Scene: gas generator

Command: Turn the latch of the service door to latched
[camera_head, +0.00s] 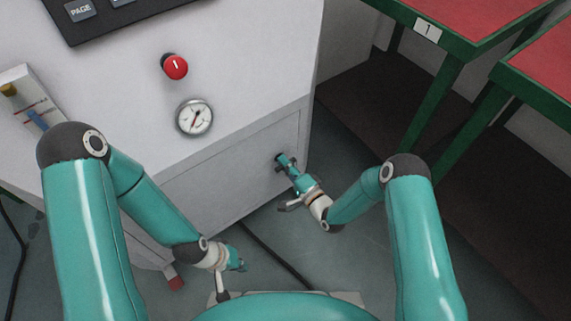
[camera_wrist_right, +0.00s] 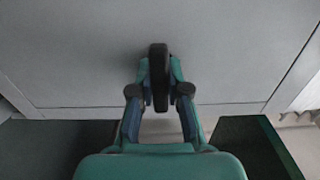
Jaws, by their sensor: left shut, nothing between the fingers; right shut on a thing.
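The service door (camera_head: 225,178) is a flat light grey panel on the lower part of the cabinet's side, and it looks closed. Its latch (camera_wrist_right: 158,62) is a black handle standing upright in the right wrist view, near the door's edge. In the head view the latch (camera_head: 279,156) is mostly hidden by my right gripper (camera_head: 285,164). My right gripper (camera_wrist_right: 159,84) is shut on the latch, with a finger on each side of it. My left gripper (camera_head: 238,265) is shut and empty, low in front of the cabinet and away from the door.
The grey cabinet (camera_head: 255,75) carries a red knob (camera_head: 176,67) and a round gauge (camera_head: 194,117) above the door. Green-framed tables with red tops (camera_head: 470,18) stand at the right. A dark cable (camera_head: 275,255) lies on the floor.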

